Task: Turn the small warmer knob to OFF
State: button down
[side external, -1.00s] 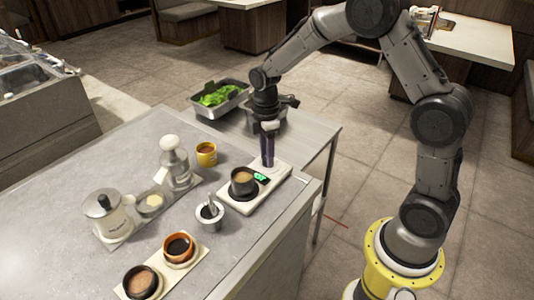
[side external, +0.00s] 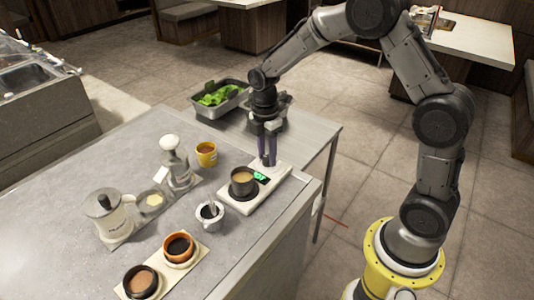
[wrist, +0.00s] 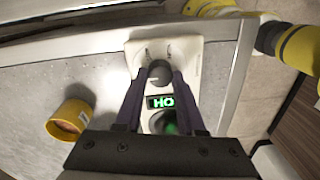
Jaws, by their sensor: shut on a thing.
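The small warmer (side external: 281,172) is a white slab near the counter's right edge, with a dark pot of brown sauce (side external: 242,182) on it. Its green-lit display (side external: 261,177) reads "HO", partly covered, in the wrist view (wrist: 160,102). The grey round knob (wrist: 159,72) sits beyond the display, near the slab's end. My gripper (side external: 268,162) points down over that end, its purple fingers closed on the knob; it also shows in the wrist view (wrist: 160,78). Small marks by the knob are too blurred to read. The fingers hide the knob in the side view.
A yellow cup (side external: 206,155) stands left of the warmer. A white cup with a utensil (side external: 210,216) stands in front of it. Metal pans, one with greens (side external: 220,95), stand behind. Two sauce bowls (side external: 178,248) sit at the front.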

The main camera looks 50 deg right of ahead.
aim_at(265, 157)
jog(key=shift+r, duration=0.15)
jog(key=c, duration=0.5)
grip_release()
notch_tip(265, 157, up, 14)
jog(key=shift+w, duration=0.3)
